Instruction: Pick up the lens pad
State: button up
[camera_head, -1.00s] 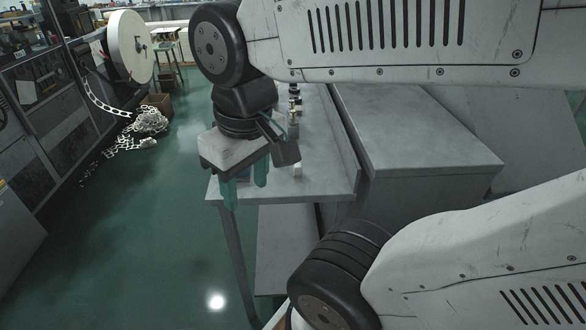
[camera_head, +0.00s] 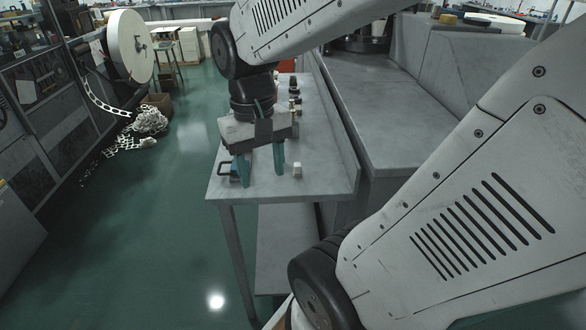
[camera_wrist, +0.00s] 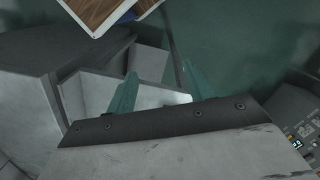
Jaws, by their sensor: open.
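My gripper (camera_head: 262,180) is above the near end of the grey metal table (camera_head: 320,187), its teal fingers pointing down, apart and with nothing visible between them. A small dark object with some blue (camera_head: 228,173) is at the left edge, partly behind the left finger. I cannot tell which of these, if either, is the lens pad. In the wrist view my gripper (camera_wrist: 158,70) also shows its two fingers spread apart.
Several small dark and brass items (camera_head: 294,98) stand in a row farther back on the table. A raised ledge runs along its right side, beside a large grey cabinet (camera_head: 390,120). Green floor lies open to the left. A wood-coloured box with a white rim (camera_wrist: 105,10) shows in the wrist view.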

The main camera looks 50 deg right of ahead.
jog(key=w+d+f+m, duration=0.2)
jog(key=d+f+m, duration=0.1)
jog(key=d+m, duration=0.15)
jog(key=w+d+f+m, duration=0.2)
jog(key=d+m, duration=0.2)
jog(key=d, duration=0.2)
jog(key=m, duration=1.3)
send_over(296, 164)
jog(key=shift+t, duration=0.3)
jog(key=f, duration=0.3)
jog(key=a+f, duration=0.1)
jog(key=f, duration=0.1)
jog(key=shift+s+f, duration=0.15)
jog(key=shift+s, duration=0.05)
jog(key=shift+w+d+m, duration=0.15)
jog(key=shift+d+m, duration=0.05)
jog(key=shift+m, duration=0.65)
jog(key=f, duration=0.7)
jog(key=shift+w+d+f, duration=0.15)
jog(key=shift+d+f, duration=0.1)
jog(key=shift+f, duration=0.1)
jog(key=c, duration=1.1)
jog(key=shift+c, duration=0.2)
